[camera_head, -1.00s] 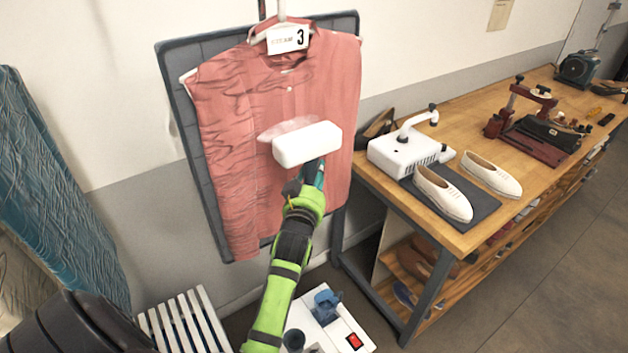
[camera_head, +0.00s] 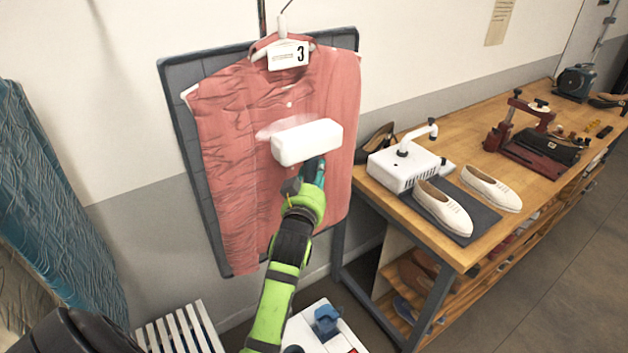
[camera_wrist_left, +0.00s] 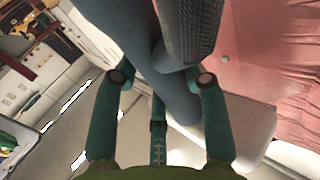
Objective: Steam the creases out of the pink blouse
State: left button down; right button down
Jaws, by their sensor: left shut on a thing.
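The pink blouse (camera_head: 235,165) hangs on a white hanger (camera_head: 283,48) against a dark padded board (camera_head: 181,85). Its left side and upper left show many creases; its right side looks smoother. My left gripper (camera_head: 313,172) is shut on the steamer, whose white head (camera_head: 307,142) is in front of the blouse's middle, with pale vapour at its left. I cannot tell if the head touches the cloth. In the left wrist view the fingers (camera_wrist_left: 162,80) close around the steamer's blue-grey handle (camera_wrist_left: 180,95), with the pink blouse at the right. My right gripper is not in view.
A wooden workbench (camera_head: 462,222) at the right holds white shoes (camera_head: 443,207), a white machine (camera_head: 400,167) and a red press (camera_head: 540,140). A white slatted piece (camera_head: 180,330) and a white base unit (camera_head: 325,325) stand below. Blue fabric (camera_head: 45,190) hangs at the left.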

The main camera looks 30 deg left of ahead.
aim_at(314, 133)
pick_arm(q)
jog(key=shift+r, duration=1.7)
jog(key=shift+r, duration=0.1)
jog(key=shift+r, duration=4.8)
jog(key=shift+s+d, duration=0.4)
jog(key=shift+d, duration=0.55)
jog(key=shift+s+d, duration=0.4)
jog(key=shift+d, duration=0.55)
jog(key=shift+s+d, duration=0.4)
jog(key=shift+d, duration=0.55)
jog(key=shift+f, duration=0.1)
